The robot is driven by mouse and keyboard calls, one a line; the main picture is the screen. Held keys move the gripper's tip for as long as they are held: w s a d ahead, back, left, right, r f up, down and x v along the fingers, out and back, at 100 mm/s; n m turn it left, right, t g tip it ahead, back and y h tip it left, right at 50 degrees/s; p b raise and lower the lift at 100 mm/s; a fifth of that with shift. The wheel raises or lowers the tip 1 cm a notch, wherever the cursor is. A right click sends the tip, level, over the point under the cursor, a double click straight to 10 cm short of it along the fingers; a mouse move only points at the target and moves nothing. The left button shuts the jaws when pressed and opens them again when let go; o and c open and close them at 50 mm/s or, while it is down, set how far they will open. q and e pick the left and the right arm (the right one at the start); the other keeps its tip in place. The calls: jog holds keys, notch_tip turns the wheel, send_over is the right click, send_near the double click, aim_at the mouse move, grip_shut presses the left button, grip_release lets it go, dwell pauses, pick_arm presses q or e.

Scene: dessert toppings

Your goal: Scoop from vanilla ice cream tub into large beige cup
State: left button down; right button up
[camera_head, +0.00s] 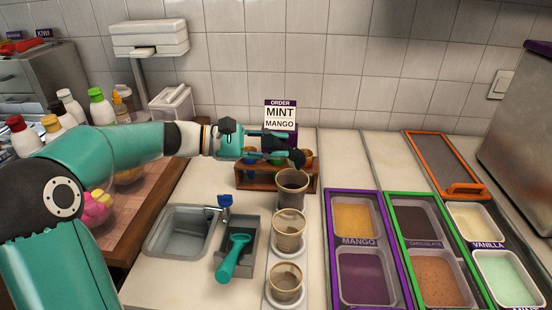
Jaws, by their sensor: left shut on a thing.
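The vanilla tub (476,221) is at the right, filled with pale cream ice cream and labelled VANILLA. Three brownish-beige cups stand in a column at the middle: a darker, taller-looking far cup (292,187), a middle cup (289,231) and a near cup (286,281). I cannot tell which is the large beige one. A teal-handled scoop (237,257) lies in a grey tray. My left gripper (290,153) reaches in above the far cup, by the wooden rack, pointing right. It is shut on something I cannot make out. My right gripper is not in view.
A wooden rack (246,181) holding coloured items is behind the cups. A grey sink (180,230) is left of the scoop's tray. Mango (353,218) and chocolate (418,224) tubs lie between the cups and vanilla. An order sign (280,113) reads mint and mango.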

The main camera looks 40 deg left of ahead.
pick_arm(q)
jog(key=n+t+y+b, duration=0.1)
jog(key=n+t+b, duration=0.1)
jog(key=b, duration=0.1)
jog(key=n+t+y+b, duration=0.1)
jog(key=n+t+b, duration=0.1)
jog(key=n, duration=0.1)
jog(key=f+n+t+y+b, duration=0.1)
jog(key=n+b, duration=0.2)
jog(key=shift+w+a+t+y+b, duration=0.2)
jog(key=shift+t+y+b, duration=0.1)
jog(key=shift+t+y, duration=0.1)
jog(key=shift+a+f+b, duration=0.1)
jog(key=shift+f+b, duration=0.2)
jog(key=shift+b, duration=0.25)
jog(key=shift+r, duration=0.1)
jog(key=shift+r+p, duration=2.2)
jog(key=shift+r, duration=0.75)
